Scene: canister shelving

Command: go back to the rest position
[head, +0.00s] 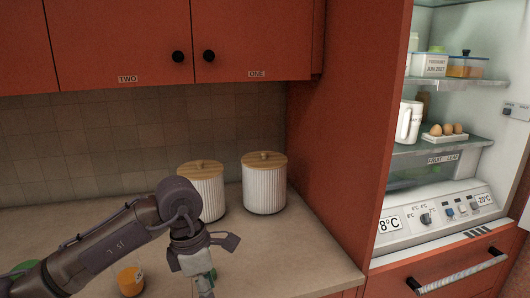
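My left arm comes in from the lower left over the counter. Its gripper (203,280) points down near the front of the counter, and whether its fingers are open or shut is unclear. Two white ribbed canisters with wooden lids stand upright on the counter. The left canister (210,194) is partly hidden behind my arm's wrist. The right canister (264,187) stands fully visible near the red side panel, apart from my gripper. My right gripper is not in view.
Red cupboards labelled TWO (118,48) and ONE (257,40) hang above, doors shut. A small orange jar (131,281) stands by my arm. An open fridge (440,140) with food on glass shelves is at right. The counter (310,252) is clear at right front.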

